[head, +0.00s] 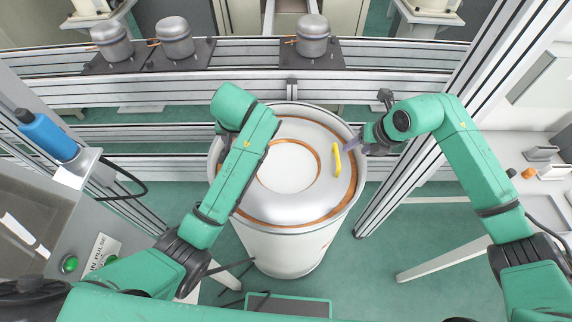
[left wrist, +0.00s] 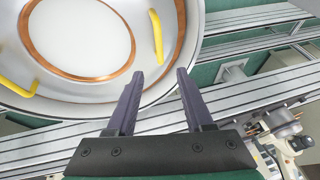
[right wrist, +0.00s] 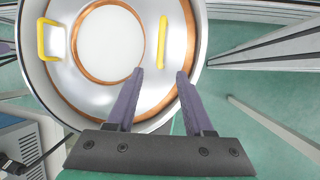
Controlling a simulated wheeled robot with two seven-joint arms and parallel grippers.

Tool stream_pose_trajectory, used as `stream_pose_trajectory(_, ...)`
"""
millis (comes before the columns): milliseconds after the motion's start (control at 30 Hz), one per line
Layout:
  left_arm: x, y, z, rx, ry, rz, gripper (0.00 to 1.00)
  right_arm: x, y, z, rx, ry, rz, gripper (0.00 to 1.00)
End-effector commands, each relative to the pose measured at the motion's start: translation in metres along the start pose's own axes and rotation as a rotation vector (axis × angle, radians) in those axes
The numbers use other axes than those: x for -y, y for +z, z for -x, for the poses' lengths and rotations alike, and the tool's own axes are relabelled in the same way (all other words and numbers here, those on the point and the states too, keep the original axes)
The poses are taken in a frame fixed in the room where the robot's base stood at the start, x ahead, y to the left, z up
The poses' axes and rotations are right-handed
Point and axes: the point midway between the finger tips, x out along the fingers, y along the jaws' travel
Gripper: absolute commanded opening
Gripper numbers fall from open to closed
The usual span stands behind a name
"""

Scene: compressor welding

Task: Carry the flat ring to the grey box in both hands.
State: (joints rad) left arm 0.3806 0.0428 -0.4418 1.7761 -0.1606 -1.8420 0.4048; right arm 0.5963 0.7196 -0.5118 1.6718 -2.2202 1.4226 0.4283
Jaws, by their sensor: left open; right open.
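The flat ring (head: 262,205) is silver with copper-coloured inner and outer edges and lies flat on top of a white drum (head: 285,245). It has two yellow handles; the right one (head: 337,160) shows in the head view, while my left arm covers the other. Both handles show in the left wrist view (left wrist: 157,37) and the right wrist view (right wrist: 163,45). My right gripper (head: 358,146) is open and empty just right of the right handle. My left gripper (left wrist: 160,74) is open and empty at the drum's rim, mostly hidden in the head view. I cannot identify the grey box.
A grey panel with a green button (head: 69,264) and a blue cylinder (head: 48,135) stands at the left. Aluminium rails (head: 240,88) behind the drum carry several grey compressors (head: 312,35). A slanted metal post (head: 400,170) stands right of the drum.

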Motion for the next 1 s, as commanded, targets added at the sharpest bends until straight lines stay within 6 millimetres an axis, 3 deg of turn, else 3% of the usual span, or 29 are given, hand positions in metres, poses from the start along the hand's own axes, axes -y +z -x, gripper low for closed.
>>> stream_pose_trajectory(233, 0.0, 0.0, -0.015, 0.003, -0.003, -0.001, 0.52, -0.001, 0.0, -0.015, -0.003, 0.002, -0.003, 0.52)
stream_pose_trajectory(800, 0.0, 0.0, -0.125, 0.002, -0.002, 0.0, 0.52, -0.001, 0.0, -0.125, -0.002, 0.002, -0.003, 0.52)
stream_pose_trajectory(1000, 0.0, 0.0, -0.144, -0.001, -0.001, -0.001, 0.52, -0.001, 0.0, -0.144, -0.001, 0.001, -0.001, 0.52)
